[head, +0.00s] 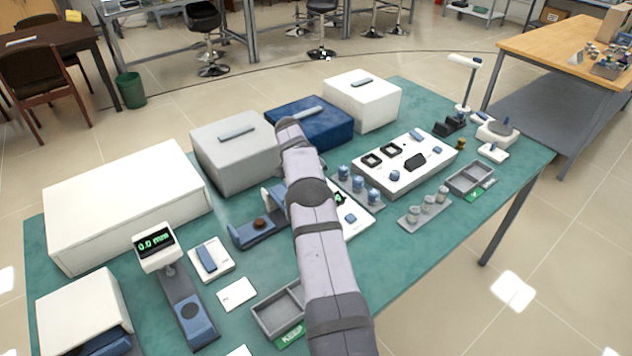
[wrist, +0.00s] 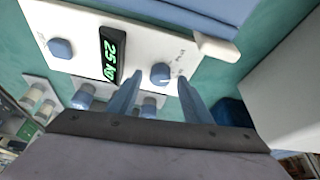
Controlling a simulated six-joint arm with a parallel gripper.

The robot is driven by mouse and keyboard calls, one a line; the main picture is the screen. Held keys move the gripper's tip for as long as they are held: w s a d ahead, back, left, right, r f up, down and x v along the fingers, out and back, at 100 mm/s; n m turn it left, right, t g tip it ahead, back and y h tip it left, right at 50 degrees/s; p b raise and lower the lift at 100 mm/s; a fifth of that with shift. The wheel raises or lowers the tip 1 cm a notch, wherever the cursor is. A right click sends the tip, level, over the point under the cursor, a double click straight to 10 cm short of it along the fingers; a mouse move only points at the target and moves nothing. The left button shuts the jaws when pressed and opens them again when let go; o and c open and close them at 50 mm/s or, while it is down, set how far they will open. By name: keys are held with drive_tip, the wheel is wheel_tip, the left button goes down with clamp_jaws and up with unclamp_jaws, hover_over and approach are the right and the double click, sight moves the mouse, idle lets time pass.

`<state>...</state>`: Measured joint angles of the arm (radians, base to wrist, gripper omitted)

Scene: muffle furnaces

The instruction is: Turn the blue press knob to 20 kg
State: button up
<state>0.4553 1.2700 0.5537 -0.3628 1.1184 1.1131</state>
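The white press panel (wrist: 120,45) fills the upper part of the wrist view. Its dark display (wrist: 108,55) reads 25 kg in green. A blue round knob (wrist: 161,73) sits on the panel right of the display, between my fingertips. My gripper (wrist: 160,80) is open, with one finger on each side of this knob; I cannot tell whether they touch it. A second blue knob (wrist: 60,48) lies left of the display. In the head view the panel (head: 359,222) is partly hidden by my arm, and my gripper is hidden there.
Blue-capped vials (head: 372,196) stand close beside the panel. A white device with sockets (head: 405,165) is to the right. A gauge reading 0.0 mm (head: 155,245) and a grey tray marked KEEP (head: 280,309) are on the left and front. Box-shaped furnaces (head: 235,155) stand behind.

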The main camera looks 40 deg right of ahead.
drive_tip(key=shift+r, duration=0.1)
drive_tip(key=b+v, duration=0.2)
drive_tip(key=v, duration=0.5)
drive_tip(key=shift+a, duration=0.1)
idle(0.3)
